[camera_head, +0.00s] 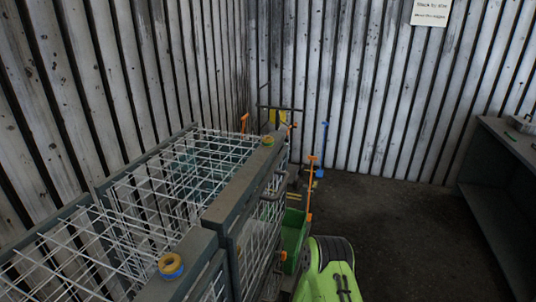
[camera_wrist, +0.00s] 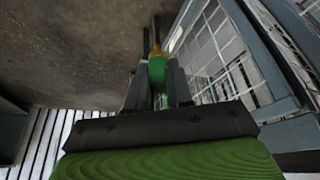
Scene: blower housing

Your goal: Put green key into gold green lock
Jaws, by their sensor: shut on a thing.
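In the wrist view my gripper (camera_wrist: 157,92) is shut on the green key (camera_wrist: 157,72), whose green body shows between the dark fingers. A gold-orange piece (camera_wrist: 156,50) shows just beyond it; I cannot tell whether it belongs to the key. In the head view a small gold ring-shaped lock (camera_head: 268,141), seemingly with a green base, sits on top of the cage's far post. A gold and blue ring-shaped lock (camera_head: 171,265) sits on the nearer post. The key and the fingers cannot be made out in the head view.
A wire-mesh cage (camera_head: 215,218) with grey beams fills the left and middle. A green bin (camera_head: 295,232) and several orange-handled items stand beside it. A grey bench (camera_head: 492,178) stands at the right. Dark floor (camera_head: 395,225) between is clear.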

